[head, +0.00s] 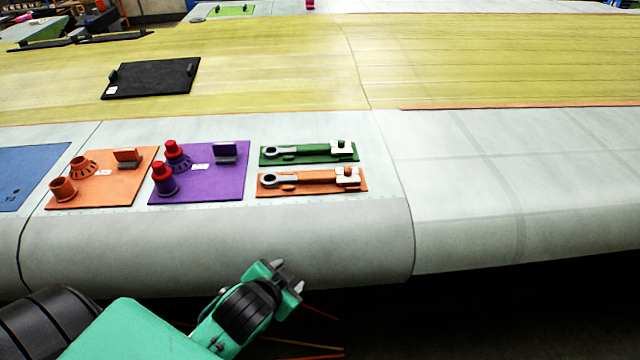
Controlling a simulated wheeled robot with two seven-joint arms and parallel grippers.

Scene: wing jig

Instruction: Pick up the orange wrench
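The orange wrench (315,181) lies on an orange mat (330,189) on the grey wing surface. Its silver ring end points left, and its right end sits at a pale block (347,177). My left gripper (290,276) is in front of the wing's rounded front edge, below the wrench in the picture and apart from it. Its two fingertips stand apart with nothing between them. My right gripper is not in view.
A green wrench (303,152) lies on a green mat just behind. A purple board (222,185) with red-topped parts and an orange board (105,192) with round parts are to the left. The wing surface (470,190) to the right is clear.

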